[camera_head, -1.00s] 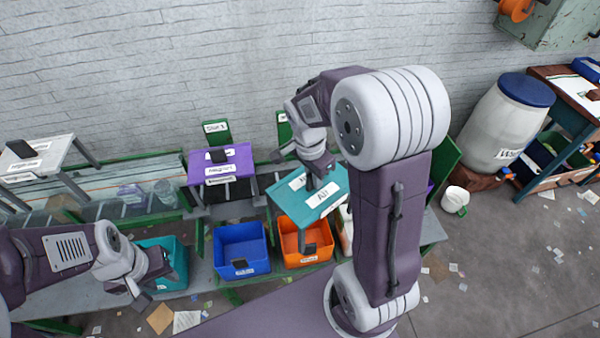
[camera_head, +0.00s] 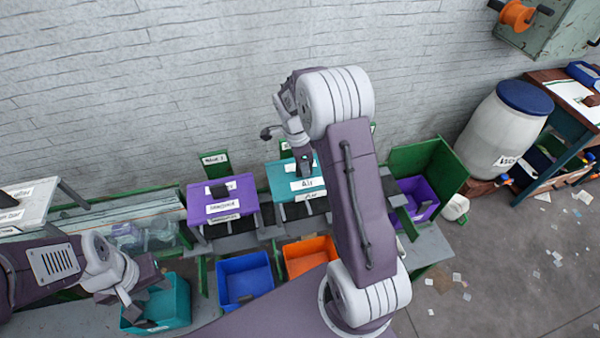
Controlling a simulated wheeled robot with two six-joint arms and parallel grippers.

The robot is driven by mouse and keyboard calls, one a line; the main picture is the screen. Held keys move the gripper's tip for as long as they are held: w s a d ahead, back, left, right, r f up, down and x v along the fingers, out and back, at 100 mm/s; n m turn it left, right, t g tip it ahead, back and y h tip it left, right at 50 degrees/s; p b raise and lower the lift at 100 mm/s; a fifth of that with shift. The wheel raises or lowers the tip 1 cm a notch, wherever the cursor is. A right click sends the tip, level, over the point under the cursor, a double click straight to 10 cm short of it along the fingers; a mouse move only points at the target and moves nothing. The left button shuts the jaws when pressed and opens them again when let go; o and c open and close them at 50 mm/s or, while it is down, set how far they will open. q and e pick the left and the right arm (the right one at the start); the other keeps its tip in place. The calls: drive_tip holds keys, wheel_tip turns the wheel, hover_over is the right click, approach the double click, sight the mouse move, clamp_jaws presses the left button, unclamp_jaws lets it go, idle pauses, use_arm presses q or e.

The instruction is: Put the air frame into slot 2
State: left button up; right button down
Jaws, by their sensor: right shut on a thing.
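The teal air frame (camera_head: 281,183), with white "Air" labels, is upright and about level just right of the purple frame. My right gripper (camera_head: 305,168) is shut on the top of the air frame. A green sign board (camera_head: 286,149) stands behind the air frame; its text is hidden, so I cannot read a slot number. I cannot tell whether the air frame rests on the belt line or hangs just above it. My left gripper (camera_head: 138,312) is low at the left, over the teal bin, and its jaws are unclear.
The purple frame (camera_head: 222,193) stands at the left before a labelled green sign (camera_head: 215,160). A blue bin (camera_head: 245,274), an orange bin (camera_head: 309,252) and a teal bin (camera_head: 172,306) line the front. A purple bin (camera_head: 416,191) is at the right, by a green panel (camera_head: 420,158).

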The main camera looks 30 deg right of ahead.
drive_tip(key=shift+w+d+f, duration=0.1)
drive_tip(key=shift+w+f, duration=0.1)
drive_tip(key=shift+w, duration=0.3)
drive_tip(key=shift+w+f, duration=0.2)
drive_tip(key=shift+w, duration=0.25)
drive_tip(key=shift+w+f, duration=0.25)
drive_tip(key=shift+s, duration=0.25)
wheel_tip(320, 180, down, 4)
drive_tip(key=shift+w+r+p, duration=0.1)
drive_tip(key=shift+r+p, duration=0.05)
drive_tip(key=shift+p, duration=0.7)
drive_tip(key=shift+f, duration=0.3)
drive_tip(key=c, duration=1.5)
unclamp_jaws()
use_arm(q)
drive_tip(key=shift+s+r, duration=0.25)
drive_tip(key=shift+r, duration=0.75)
use_arm(e)
drive_tip(key=shift+o, duration=0.2)
